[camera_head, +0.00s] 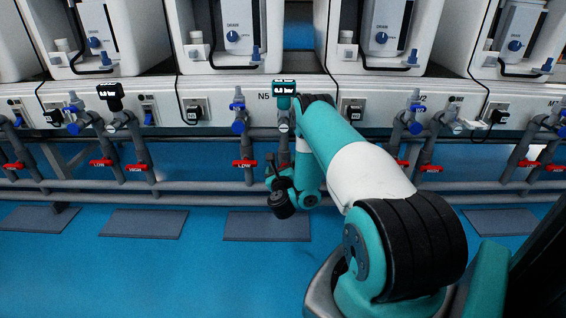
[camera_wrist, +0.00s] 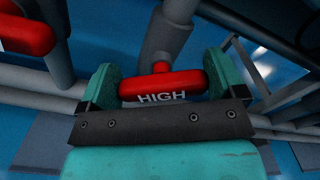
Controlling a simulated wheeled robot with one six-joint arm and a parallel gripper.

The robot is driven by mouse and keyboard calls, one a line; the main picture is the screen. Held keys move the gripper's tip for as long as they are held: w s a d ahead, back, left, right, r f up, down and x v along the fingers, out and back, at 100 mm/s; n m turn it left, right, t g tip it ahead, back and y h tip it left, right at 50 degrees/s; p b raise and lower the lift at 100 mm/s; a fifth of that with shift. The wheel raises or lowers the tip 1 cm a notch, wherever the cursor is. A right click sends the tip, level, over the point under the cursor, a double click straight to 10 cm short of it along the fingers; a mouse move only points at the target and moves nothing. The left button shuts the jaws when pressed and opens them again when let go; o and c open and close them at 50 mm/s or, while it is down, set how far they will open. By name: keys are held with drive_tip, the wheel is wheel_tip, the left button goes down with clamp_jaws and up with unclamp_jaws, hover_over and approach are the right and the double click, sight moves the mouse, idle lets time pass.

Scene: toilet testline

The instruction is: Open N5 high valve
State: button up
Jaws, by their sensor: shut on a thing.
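The red HIGH valve handle (camera_wrist: 160,87) sits between my gripper's two teal fingers in the wrist view, lying crosswise to its grey pipe (camera_wrist: 168,38). My gripper (camera_wrist: 160,76) is shut on this handle, one finger at each end. In the head view my arm covers most of the handle. The N5 label (camera_head: 264,96) is on the white panel just left of my arm. The N5 LOW handle (camera_head: 245,163) is red and crosswise on the neighbouring pipe; a red handle (camera_wrist: 25,36) also shows at upper left in the wrist view.
Grey horizontal pipes (camera_head: 200,187) run behind my gripper. Blue floor with dark mats (camera_head: 143,223) lies clear in front.

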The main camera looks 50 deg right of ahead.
drive_tip(key=n, duration=0.2)
drive_tip(key=n+p, duration=0.1)
drive_tip(key=n, duration=0.2)
drive_tip(key=shift+w+a+f+n, duration=0.1)
drive_tip(key=shift+a+f+n, duration=0.05)
drive_tip(key=shift+n, duration=0.15)
drive_tip(key=n, duration=0.6)
drive_tip(key=shift+f, duration=0.25)
drive_tip(key=shift+a+n, duration=0.1)
drive_tip(key=shift+n, duration=0.2)
drive_tip(key=o, duration=0.6)
drive_tip(key=shift+o, duration=0.2)
